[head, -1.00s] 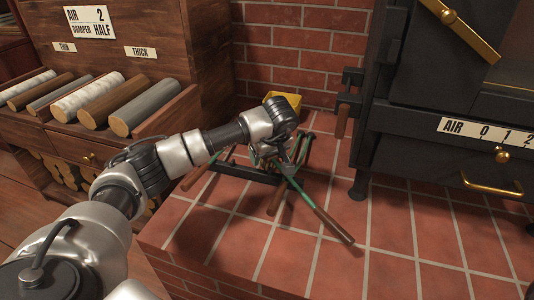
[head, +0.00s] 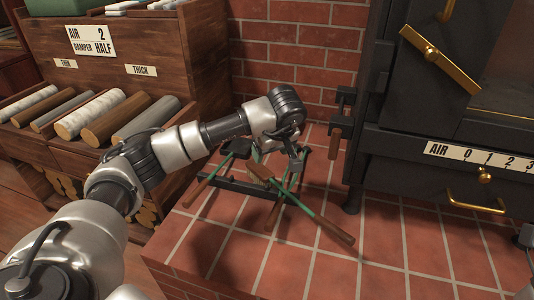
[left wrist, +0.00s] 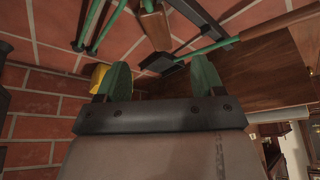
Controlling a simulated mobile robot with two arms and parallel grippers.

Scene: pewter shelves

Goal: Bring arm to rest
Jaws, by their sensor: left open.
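My left arm reaches in from the left in the head view. Its gripper (head: 278,157) is open, with nothing between the fingers, over a rack (head: 240,188) of fire tools on the brick hearth. In the left wrist view the two green fingertips of the gripper (left wrist: 161,80) stand apart. A fire tool with a green shaft and brown wooden handle (head: 330,226) leans across the hearth under the gripper. A dark shovel-like tool (head: 236,148) lies at the left of the rack. The wrist partly hides the rack's back.
A black stove (head: 440,170) with brass handles stands at the right. A wooden cabinet (head: 190,60) with logs (head: 92,115) in sloped bins stands at the left. A brick wall (head: 290,60) closes the back. The hearth's tiled front (head: 390,250) is clear.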

